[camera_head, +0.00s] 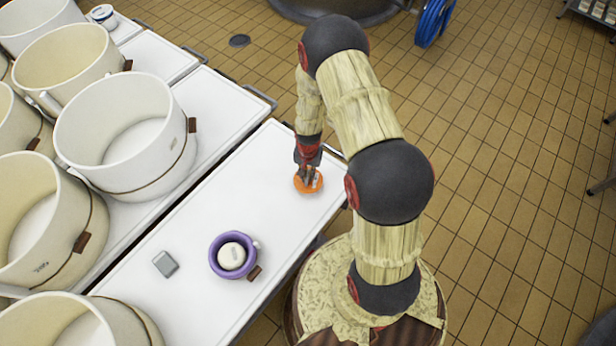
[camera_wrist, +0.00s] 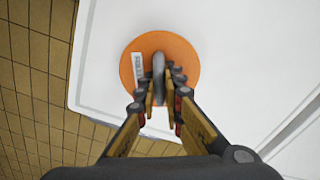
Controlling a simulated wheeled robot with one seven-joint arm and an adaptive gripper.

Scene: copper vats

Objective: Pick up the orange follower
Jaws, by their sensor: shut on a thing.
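The orange follower (camera_head: 313,187) is a flat round disc near the right end of the white table, close to its edge. In the wrist view the orange follower (camera_wrist: 183,48) shows a grey upright handle at its middle and a pale label on its left. My gripper (camera_head: 309,172) points down over it. In the wrist view my gripper (camera_wrist: 161,90) has its fingers on either side of the grey handle, shut on it. I cannot tell whether the disc rests on the table or is just above it.
A purple mould (camera_head: 218,268) with a pale round piece inside and a small grey block (camera_head: 166,264) lie farther along the white table (camera_head: 200,228). Several large cream vats (camera_head: 128,180) stand on the left. The table between the mould and the follower is clear.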

